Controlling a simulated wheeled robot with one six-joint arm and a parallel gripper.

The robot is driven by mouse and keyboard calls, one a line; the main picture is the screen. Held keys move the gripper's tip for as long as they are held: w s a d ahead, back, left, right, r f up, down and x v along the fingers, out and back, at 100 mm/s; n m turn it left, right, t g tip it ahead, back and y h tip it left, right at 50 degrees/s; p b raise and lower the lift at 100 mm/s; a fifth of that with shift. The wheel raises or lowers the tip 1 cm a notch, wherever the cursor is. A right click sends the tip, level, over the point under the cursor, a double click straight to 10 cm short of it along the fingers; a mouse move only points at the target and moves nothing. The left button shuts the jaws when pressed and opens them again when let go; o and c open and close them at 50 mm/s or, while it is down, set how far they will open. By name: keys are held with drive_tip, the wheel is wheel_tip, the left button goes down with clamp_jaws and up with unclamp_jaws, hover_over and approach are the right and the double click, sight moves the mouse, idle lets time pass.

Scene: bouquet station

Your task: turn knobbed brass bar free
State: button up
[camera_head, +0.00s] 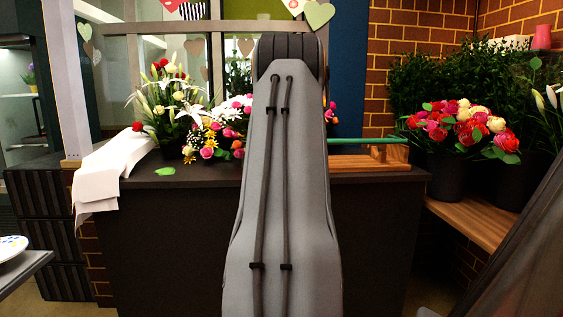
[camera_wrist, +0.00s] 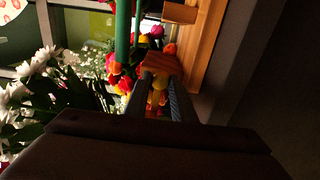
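I cannot make out a knobbed brass bar clearly in either view. A green rod (camera_head: 362,141) lies level over the counter, running into a wooden stand (camera_head: 390,157) on its right. In the wrist view the green rod (camera_wrist: 123,30) runs up from among flowers, beside the wooden stand (camera_wrist: 203,45). My gripper (camera_wrist: 161,77) shows as two dark fingers, apart. A small wooden block (camera_wrist: 163,63) lies just past their tips; I cannot tell whether they touch it. Yellow and red patches show in the gap. In the head view my arm hides the gripper.
The dark counter (camera_head: 155,240) carries a white cloth (camera_head: 110,165) and flower bouquets (camera_head: 170,100) on the left. Black buckets of flowers (camera_head: 440,170) stand on a wooden shelf (camera_head: 475,220) at right. A plate (camera_head: 10,248) sits at the left edge.

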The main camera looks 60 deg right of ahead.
drive_tip(key=o, duration=0.4)
drive_tip(key=v, duration=0.7)
drive_tip(key=shift+s+a, duration=0.25)
drive_tip(key=shift+a, duration=0.05)
